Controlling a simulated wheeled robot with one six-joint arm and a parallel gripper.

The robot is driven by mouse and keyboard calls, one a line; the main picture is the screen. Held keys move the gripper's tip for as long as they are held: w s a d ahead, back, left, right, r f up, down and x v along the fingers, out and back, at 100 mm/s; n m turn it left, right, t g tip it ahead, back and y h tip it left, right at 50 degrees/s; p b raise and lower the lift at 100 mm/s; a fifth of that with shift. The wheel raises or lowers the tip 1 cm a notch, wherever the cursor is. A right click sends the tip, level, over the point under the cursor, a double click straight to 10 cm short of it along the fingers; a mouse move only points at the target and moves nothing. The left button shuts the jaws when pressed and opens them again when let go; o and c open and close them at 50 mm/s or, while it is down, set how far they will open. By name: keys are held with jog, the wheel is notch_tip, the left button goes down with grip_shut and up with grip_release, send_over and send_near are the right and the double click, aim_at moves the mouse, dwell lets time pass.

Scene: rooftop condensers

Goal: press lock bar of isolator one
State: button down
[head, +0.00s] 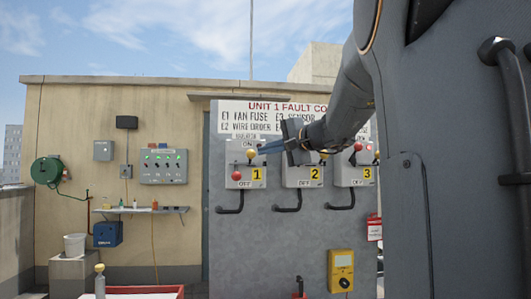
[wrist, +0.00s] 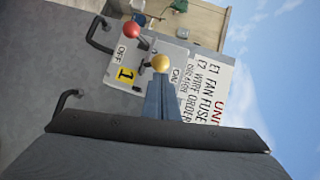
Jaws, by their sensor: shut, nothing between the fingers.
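Isolator one is a grey box (head: 258,184) marked 1, with ON at its top and OFF at its bottom. Its red knob (head: 236,175) is low, near OFF. Its yellow knob (head: 251,153) is higher, near ON. In the wrist view, turned sideways, I see the red knob (wrist: 131,28), the yellow knob (wrist: 161,62) and the yellow number plate (wrist: 126,76). I cannot tell which part is the lock bar. My gripper (head: 262,149) is shut and empty, its blue fingers pointing at the yellow knob. In the wrist view the fingertips (wrist: 161,78) appear at its edge; contact is unclear.
Isolator two (head: 303,174) and isolator three (head: 353,175) stand to the right on the same grey panel, partly behind my arm. Black bent handles (head: 232,209) stick out below the boxes. A yellow device (head: 341,270) hangs lower. A shelf (head: 140,210) is at left.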

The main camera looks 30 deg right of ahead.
jog(key=d+b+v, duration=0.2)
jog(key=v, duration=1)
jog(key=shift+d+b, duration=0.35)
jog(key=shift+w, duration=0.1)
